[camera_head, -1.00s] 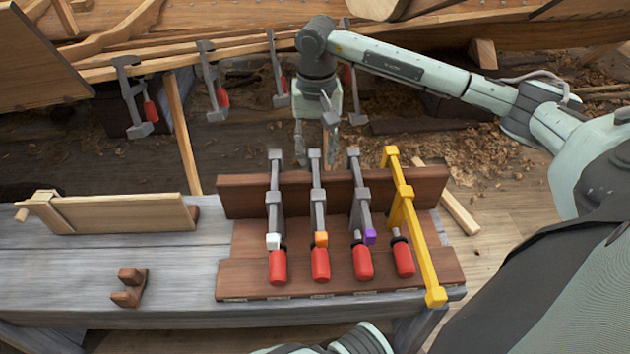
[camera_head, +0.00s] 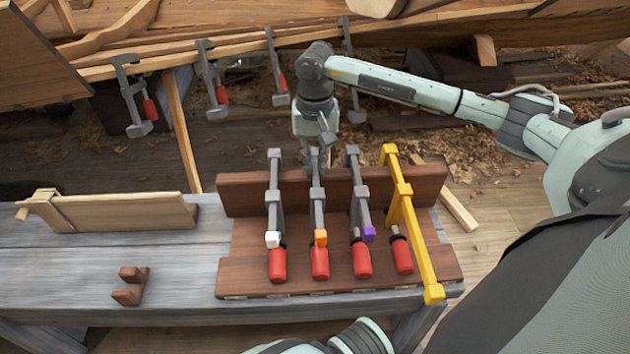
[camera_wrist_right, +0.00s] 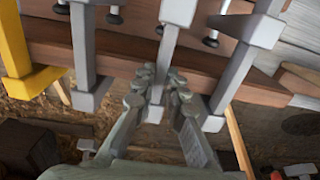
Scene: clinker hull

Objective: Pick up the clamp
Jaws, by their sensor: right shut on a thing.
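A grey clamp with an orange block and red handle (camera_head: 319,218) stands in the wooden rack (camera_head: 240,190), second from the left. My right gripper (camera_head: 318,163) is behind the rack at this clamp's upper end. In the right wrist view, the gripper's fingers (camera_wrist_right: 158,84) are shut around the end of the grey clamp's bar (camera_wrist_right: 169,38). The clamp still rests in the rack. Beside it stand a white-marked clamp (camera_head: 274,200), a purple-marked clamp (camera_head: 358,195) and a yellow clamp (camera_head: 408,215). My left gripper is not in view.
The rack sits on a grey workbench (camera_head: 100,260). A small brown block (camera_head: 130,286) and a wooden piece with a peg (camera_head: 115,214) lie left of it. Several clamps, one at far left (camera_head: 130,95), hang on the hull planks behind. Neighbouring clamps stand close on both sides.

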